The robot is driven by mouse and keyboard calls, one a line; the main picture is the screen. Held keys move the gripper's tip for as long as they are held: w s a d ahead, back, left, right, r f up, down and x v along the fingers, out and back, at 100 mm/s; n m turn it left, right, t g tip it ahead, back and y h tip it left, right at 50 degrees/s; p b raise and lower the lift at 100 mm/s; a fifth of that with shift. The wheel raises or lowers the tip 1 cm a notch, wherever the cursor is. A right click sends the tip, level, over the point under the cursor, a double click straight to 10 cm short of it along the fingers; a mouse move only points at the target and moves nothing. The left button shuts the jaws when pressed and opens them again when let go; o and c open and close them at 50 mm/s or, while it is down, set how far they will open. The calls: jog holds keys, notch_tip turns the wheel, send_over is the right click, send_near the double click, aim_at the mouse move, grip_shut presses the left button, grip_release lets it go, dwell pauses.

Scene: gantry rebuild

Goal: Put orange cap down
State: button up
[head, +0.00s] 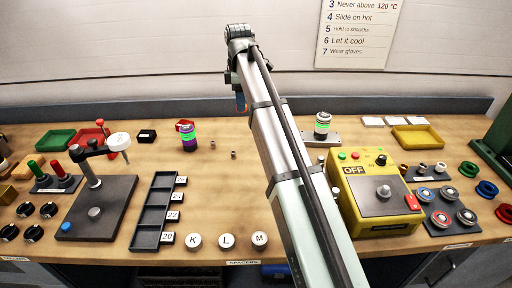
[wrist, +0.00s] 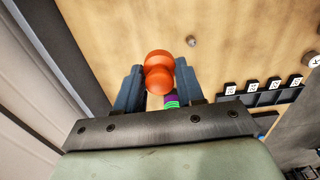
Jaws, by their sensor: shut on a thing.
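The orange cap (wrist: 158,80) shows in the wrist view between the two dark blue fingers of my gripper (wrist: 159,68), which is shut on it. In the head view my gripper (head: 240,102) is above the back of the bench, left of centre, and I cannot make out the cap there. A purple and green cylinder (head: 188,138) stands on the bench to the left of my gripper. Part of a purple and green cylinder (wrist: 171,101) also shows just below the cap in the wrist view. I cannot tell whether the cap touches anything beneath.
Small metal pieces (head: 233,155) lie on the bench near the middle. A dark slotted rack (head: 150,215) is at the front. A yellow control box (head: 345,200) stands right of my arm. A press-like stand (head: 100,225) is at left. Bare wood lies around the small pieces.

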jog(key=d, duration=0.5)
jog(key=shift+s+a+f, duration=0.1)
jog(key=shift+s+f, duration=0.05)
jog(key=shift+f, duration=3.65)
jog(key=shift+s+a+f, duration=0.1)
jog(key=shift+f, duration=3.65)
jog(key=shift+f, duration=0.1)
jog(key=o, duration=1)
notch_tip(320, 180, up, 12)
jog(key=shift+r, duration=0.1)
